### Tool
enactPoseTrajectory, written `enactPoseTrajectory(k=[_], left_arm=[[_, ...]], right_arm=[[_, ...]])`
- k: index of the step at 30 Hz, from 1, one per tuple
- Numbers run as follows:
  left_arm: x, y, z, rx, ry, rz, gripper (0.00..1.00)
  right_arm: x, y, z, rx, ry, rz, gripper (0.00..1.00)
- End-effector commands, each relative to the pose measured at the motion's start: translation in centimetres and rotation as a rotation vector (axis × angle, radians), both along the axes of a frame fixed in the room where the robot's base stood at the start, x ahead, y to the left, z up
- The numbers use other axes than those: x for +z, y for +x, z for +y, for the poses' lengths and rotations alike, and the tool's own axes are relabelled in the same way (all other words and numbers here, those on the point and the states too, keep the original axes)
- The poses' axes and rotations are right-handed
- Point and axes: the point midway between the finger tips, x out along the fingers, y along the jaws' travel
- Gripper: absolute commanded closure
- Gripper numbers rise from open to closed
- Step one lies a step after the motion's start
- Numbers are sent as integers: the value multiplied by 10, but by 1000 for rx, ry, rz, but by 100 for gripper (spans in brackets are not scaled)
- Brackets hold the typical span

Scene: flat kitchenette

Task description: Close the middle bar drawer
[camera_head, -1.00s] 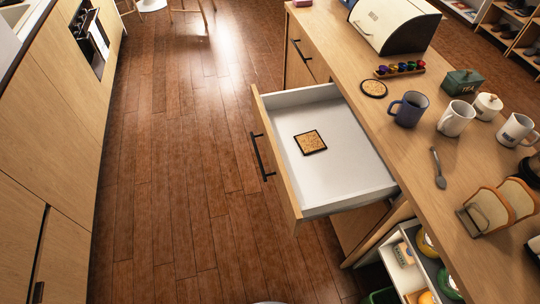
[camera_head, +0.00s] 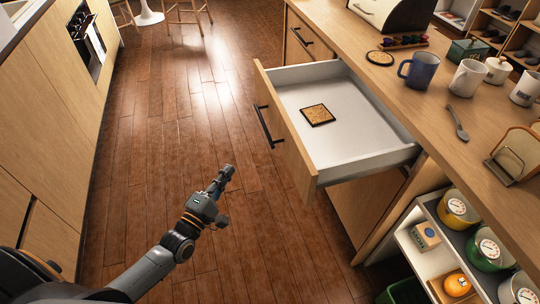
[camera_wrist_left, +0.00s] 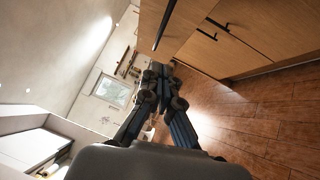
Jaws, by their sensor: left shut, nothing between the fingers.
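The middle bar drawer (camera_head: 373,150) stands pulled far out of the wooden bar, with its black bar handle (camera_head: 267,127) facing left over the floor. A square brown coaster (camera_head: 317,115) lies flat on its white bottom. My left gripper (camera_head: 228,173) is shut and empty, over the floor to the left of and nearer than the drawer front, apart from it. Its fingers (camera_wrist_left: 161,72) also show in the left wrist view, pointing away from the camera. My right gripper is in neither view.
The bar top holds a blue mug (camera_head: 419,70), a white mug (camera_head: 467,78), a spoon (camera_head: 457,122) and a toast rack (camera_head: 513,158). Open shelves with canisters (camera_head: 458,208) stand below at right. Cabinets with an oven (camera_head: 88,40) line the left. The floor between is clear.

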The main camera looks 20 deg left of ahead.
Motion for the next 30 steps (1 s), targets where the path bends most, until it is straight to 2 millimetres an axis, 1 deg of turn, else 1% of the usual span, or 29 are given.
enactPoseTrajectory(k=[1,3,6,8,11,15,17,18,22,25,30], left_arm=[[4,4,-1,-2,-10,-7,100],[6,11,-2,-1,-11,-7,100],[10,27,-5,-1,-10,-8,100],[11,39,-7,0,-9,-7,100],[14,61,-11,-1,-8,-8,100],[17,90,-16,0,-6,-6,100],[19,101,-19,-1,-6,-6,100],[20,103,-27,-2,-10,-2,100],[23,112,-41,-2,-7,-2,100],[24,116,-47,-2,-7,-2,100],[24,118,-51,-1,-5,-1,100]], right_arm=[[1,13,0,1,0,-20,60],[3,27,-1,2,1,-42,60],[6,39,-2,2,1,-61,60],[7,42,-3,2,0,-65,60],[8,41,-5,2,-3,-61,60],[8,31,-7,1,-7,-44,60],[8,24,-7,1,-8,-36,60],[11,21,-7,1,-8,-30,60],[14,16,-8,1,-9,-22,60],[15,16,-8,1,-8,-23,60],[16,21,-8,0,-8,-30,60]])
